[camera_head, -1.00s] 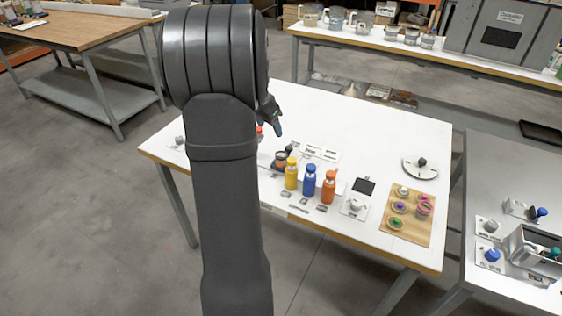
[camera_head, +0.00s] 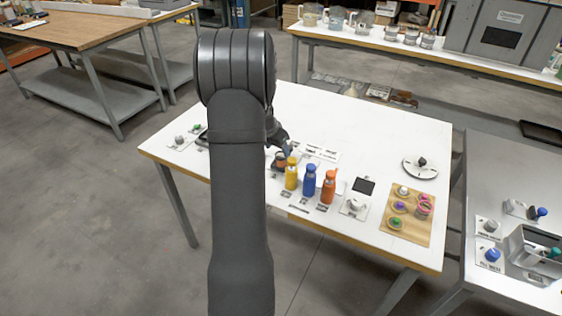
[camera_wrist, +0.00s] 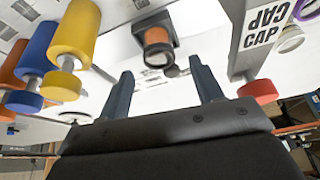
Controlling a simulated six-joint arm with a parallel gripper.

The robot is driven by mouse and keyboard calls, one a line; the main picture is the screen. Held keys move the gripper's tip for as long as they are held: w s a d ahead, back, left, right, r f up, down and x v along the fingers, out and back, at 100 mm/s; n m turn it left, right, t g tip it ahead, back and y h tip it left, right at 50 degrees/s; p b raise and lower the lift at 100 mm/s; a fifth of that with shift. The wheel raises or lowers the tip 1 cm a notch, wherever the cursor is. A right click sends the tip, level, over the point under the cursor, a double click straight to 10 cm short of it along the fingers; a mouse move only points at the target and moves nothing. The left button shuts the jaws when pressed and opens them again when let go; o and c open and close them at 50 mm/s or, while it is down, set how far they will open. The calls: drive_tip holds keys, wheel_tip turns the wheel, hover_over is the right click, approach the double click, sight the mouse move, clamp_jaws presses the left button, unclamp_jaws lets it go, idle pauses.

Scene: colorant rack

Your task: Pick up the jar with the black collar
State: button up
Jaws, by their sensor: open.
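A small jar with orange-brown contents (camera_wrist: 157,37) shows ahead of my fingers in the wrist view, in or against a dark square piece. I cannot tell whether that dark piece is its collar or a stand. In the head view it shows behind the yellow bottle (camera_head: 291,174), partly hidden by my gripper (camera_head: 281,142). In the wrist view my gripper (camera_wrist: 162,72) is open, with one finger on each side of the line to the jar. The jar is beyond the fingertips and nothing is held.
The blue bottle (camera_head: 310,180) and orange bottle (camera_head: 328,187) stand right of the yellow one. A red-ended post (camera_wrist: 258,90) is close to the right finger in the wrist view. A wooden board (camera_head: 408,228) with jars is at the table's right.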

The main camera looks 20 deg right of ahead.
sight(280, 166)
drive_tip(key=x, duration=0.5)
drive_tip(key=shift+s+f, duration=0.1)
drive_tip(key=shift+s, duration=0.05)
drive_tip(key=c, duration=1.1)
